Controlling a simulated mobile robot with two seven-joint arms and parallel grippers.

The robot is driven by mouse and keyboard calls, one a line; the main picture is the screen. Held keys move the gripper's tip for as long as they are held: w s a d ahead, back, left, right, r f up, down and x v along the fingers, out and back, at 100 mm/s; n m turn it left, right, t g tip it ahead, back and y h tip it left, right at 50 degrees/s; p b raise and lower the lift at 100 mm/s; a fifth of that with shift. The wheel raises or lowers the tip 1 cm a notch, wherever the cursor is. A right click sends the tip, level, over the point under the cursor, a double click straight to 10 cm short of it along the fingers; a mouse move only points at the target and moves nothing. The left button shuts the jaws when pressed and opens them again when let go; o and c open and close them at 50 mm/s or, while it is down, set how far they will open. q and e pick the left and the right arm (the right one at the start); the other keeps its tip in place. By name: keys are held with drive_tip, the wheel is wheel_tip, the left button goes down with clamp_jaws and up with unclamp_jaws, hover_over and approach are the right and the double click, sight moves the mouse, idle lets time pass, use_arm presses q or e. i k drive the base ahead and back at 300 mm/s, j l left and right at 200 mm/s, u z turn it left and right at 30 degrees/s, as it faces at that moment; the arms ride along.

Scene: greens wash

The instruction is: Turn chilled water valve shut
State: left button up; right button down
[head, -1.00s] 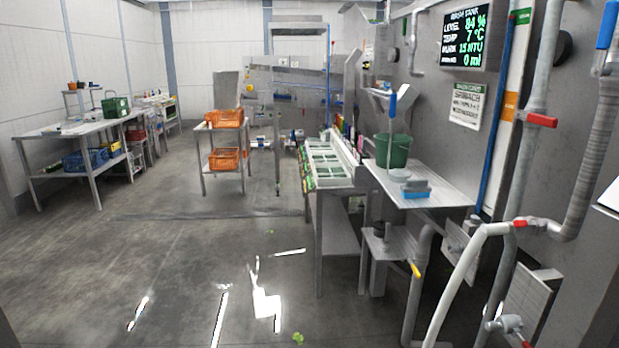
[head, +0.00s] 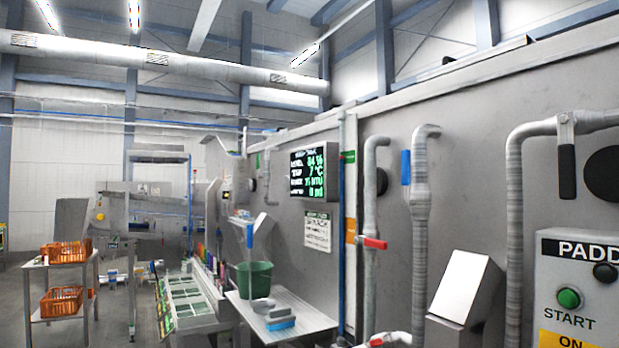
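Several lever valves show on the wall pipes at the right; no label that I can read marks one as chilled water. A blue lever (head: 405,167) points vertically, alongside a grey vertical pipe (head: 420,230). A red lever (head: 374,243) lies roughly level across the thinner pipe to its left. A black lever (head: 567,172) hangs down from a pipe bend at the upper right. Neither of my grippers is in view.
A control box (head: 580,290) with a green START button stands at the right edge, and a slanted grey box (head: 465,287) left of it. A steel side table (head: 300,317) holds a green bucket (head: 254,278). A wall screen (head: 313,171) shows readings. Orange crates (head: 66,252) stand on a rack at left.

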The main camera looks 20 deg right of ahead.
sight(405, 155)
drive_tip(key=i+j+z, duration=0.2)
drive_tip(key=j+z, duration=0.15)
drive_tip(key=i+j+z, duration=0.15)
drive_tip(key=j+z, duration=0.5)
drive_tip(key=j, duration=0.2)
drive_tip(key=i+j+z, duration=0.1)
drive_tip(key=j+z, duration=0.25)
drive_tip(key=j, duration=0.1)
